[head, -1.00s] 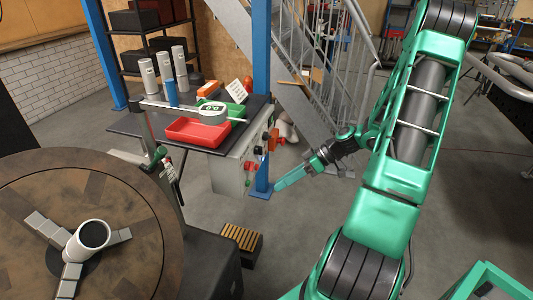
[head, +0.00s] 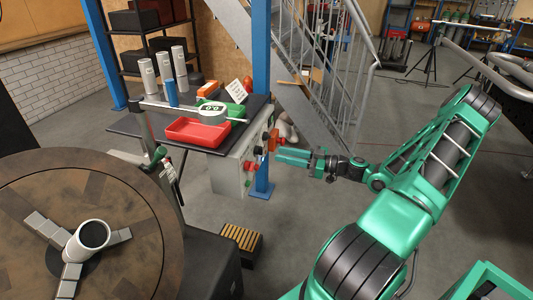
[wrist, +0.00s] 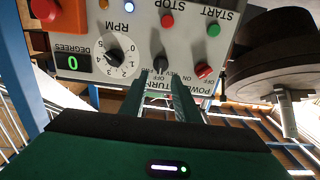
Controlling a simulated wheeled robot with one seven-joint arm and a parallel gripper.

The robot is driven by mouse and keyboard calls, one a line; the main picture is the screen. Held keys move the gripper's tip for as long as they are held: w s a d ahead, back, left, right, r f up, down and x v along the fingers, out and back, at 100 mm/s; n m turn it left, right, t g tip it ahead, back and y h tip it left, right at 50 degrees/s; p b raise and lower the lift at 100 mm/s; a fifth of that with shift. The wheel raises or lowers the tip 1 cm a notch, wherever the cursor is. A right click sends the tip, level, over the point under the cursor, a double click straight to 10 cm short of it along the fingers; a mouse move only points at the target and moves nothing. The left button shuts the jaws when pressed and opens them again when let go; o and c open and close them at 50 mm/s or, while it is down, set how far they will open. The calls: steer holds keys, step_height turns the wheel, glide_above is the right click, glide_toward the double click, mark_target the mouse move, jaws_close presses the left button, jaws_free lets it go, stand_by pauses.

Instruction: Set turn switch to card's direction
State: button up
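The control box (head: 232,170) hangs on the side of the workbench. In the wrist view its panel (wrist: 185,45) appears upside down. The turn switch (wrist: 160,64) is a small black knob above the TURN and REV/OFF/FWD lettering, which my fingers partly cover. I cannot tell exactly which mark it points to. My gripper (wrist: 160,84) is open and empty, its fingertips spread just short of the knob, one towards each side. In the head view my gripper (head: 278,154) faces the box from the right. A white card (head: 239,91) stands on the bench; its print is too small to read.
Near the switch are the red power knob (wrist: 204,70), the RPM dial (wrist: 115,54), a red stop button (wrist: 167,21) and a green start button (wrist: 213,30). The green display (wrist: 73,63) reads 0. A red tray (head: 197,132) lies on the bench. A slatted step (head: 241,237) stands below.

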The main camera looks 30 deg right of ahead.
mark_target(259, 150)
steer(key=x, duration=0.6)
steer(key=shift+w+a, duration=0.2)
steer(key=shift+w, duration=0.05)
steer(key=shift+c, duration=0.6)
jaws_close()
